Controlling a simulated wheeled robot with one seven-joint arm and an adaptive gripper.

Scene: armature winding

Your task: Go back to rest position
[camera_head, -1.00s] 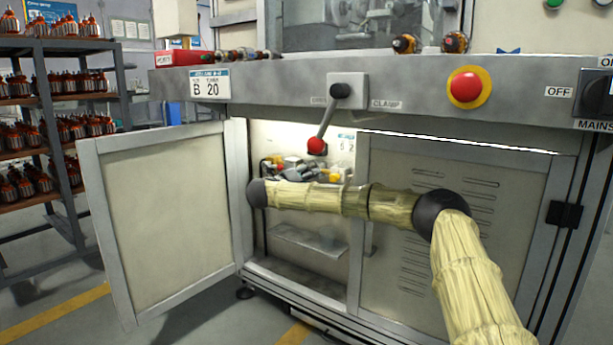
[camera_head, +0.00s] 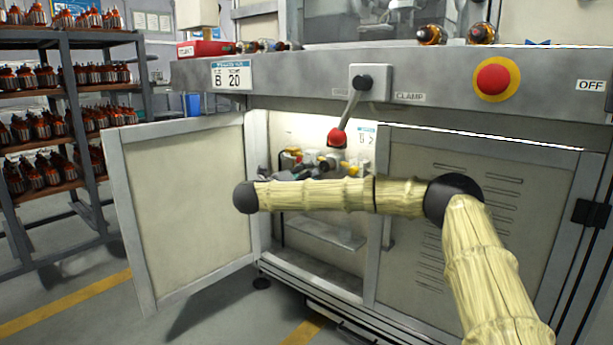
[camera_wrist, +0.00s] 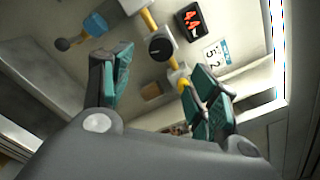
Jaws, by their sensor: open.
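My gripper (camera_wrist: 158,85) is open, with its teal-padded fingers apart and nothing between them in the wrist view. The fingers appear near these fittings, but I cannot tell the exact gap.
The cabinet's left door (camera_head: 190,215) stands wide open. A red emergency button (camera_head: 493,79) is on the front panel. A shelf rack (camera_head: 75,125) stands at the left.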

